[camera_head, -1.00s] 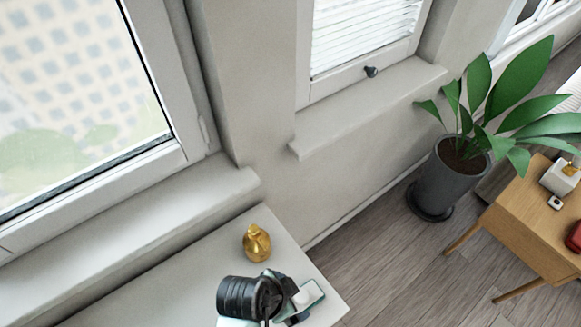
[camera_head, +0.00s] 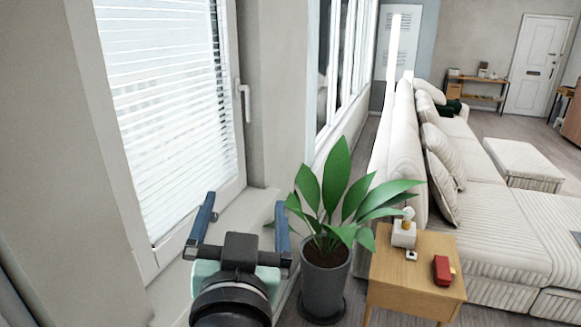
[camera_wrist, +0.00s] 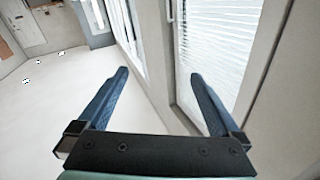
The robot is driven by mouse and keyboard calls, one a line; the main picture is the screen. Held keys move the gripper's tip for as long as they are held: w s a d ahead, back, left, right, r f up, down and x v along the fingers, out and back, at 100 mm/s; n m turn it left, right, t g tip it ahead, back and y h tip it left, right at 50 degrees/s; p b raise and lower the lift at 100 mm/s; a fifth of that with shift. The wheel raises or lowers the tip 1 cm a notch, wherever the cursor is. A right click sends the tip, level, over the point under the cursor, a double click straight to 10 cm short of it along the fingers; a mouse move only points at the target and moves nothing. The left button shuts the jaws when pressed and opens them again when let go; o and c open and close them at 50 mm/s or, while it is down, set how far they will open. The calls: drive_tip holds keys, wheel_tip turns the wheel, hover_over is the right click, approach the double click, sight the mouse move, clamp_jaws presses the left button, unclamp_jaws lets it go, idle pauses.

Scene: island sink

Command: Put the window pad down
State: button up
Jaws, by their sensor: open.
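My gripper (camera_head: 244,204) is open, with its two blue fingers spread wide and nothing between them. It also shows open and empty in the wrist view (camera_wrist: 159,73). In the head view it is raised in front of the windowsill (camera_head: 262,209), below a window with white blinds (camera_head: 170,110). The window's white handle (camera_head: 245,103) is on its right frame, above and beyond the gripper. The blinds also show at the upper right of the wrist view (camera_wrist: 217,40). I cannot make out a separate window pad in either current view.
A potted plant (camera_head: 325,285) stands on the floor right of the gripper. A wooden side table (camera_head: 415,275) beside it holds a small white item (camera_head: 404,233) and a red item (camera_head: 442,270). A large pale sofa (camera_head: 480,215) fills the right side.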

drive_tip(key=s+d+r+t, duration=0.2)
drive_tip(key=s+r+t, duration=0.1)
drive_tip(key=r, duration=0.5)
drive_tip(key=s+d+r+n+t, duration=0.1)
drive_tip(key=s+d+r+t, duration=0.1)
drive_tip(key=s+r, duration=0.3)
drive_tip(key=s+d+r+t+h, duration=0.1)
drive_tip(key=s+d+r+t, duration=0.1)
drive_tip(key=r, duration=0.9)
drive_tip(key=shift+s+r+n+t, duration=0.35)
drive_tip(key=shift+s+t, duration=0.55)
drive_tip(key=shift+s, duration=0.3)
